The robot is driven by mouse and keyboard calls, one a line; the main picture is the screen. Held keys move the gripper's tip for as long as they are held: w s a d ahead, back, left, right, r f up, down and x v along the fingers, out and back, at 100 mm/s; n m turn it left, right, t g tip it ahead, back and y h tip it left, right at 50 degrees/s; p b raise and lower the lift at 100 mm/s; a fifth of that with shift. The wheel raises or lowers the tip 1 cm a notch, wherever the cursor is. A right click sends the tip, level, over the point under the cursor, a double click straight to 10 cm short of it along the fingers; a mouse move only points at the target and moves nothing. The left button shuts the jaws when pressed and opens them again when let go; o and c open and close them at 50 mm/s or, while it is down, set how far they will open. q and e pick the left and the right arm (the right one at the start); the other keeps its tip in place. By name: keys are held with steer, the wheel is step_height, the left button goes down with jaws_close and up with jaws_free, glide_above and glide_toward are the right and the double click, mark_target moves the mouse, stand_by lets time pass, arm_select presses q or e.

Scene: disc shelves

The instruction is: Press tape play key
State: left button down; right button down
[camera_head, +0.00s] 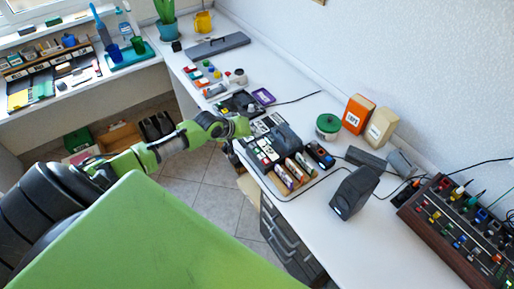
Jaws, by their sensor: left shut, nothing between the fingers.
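A dark device with pale keys or labels (287,137), which may be the tape player, sits on the white desk near its front edge. I cannot tell which key is play at this size. My left gripper (243,126) is shut and empty. It is at the desk's front edge, just left of the device. In this view its tip overlaps the edge of the desk clutter, and I cannot tell whether it touches anything. My right gripper is not in view.
Several small upright cases (286,178) stand in front of the device. A dark speaker-like box (354,192), a green round tin (328,124) and an orange box (357,113) stand to the right. A mixer panel (463,232) lies at far right. The desk's front right is clear.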

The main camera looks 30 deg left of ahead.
arm_select(q)
steer(key=b, duration=0.4)
glide_above(255, 151)
step_height(255, 151, down, 6)
steer(key=shift+d+r, duration=0.1)
steer(key=shift+r, duration=0.15)
steer(key=shift+f+b, duration=0.45)
steer(key=shift+f, duration=0.2)
steer(key=shift+f, duration=0.1)
steer(key=shift+f, duration=0.3)
steer(key=shift+f+b, duration=0.35)
steer(key=shift+f, duration=0.1)
stand_by(0.8)
steer(key=shift+r, duration=0.1)
steer(key=shift+r+p, duration=0.65)
steer(key=shift+p, duration=0.2)
steer(key=shift+r, duration=0.1)
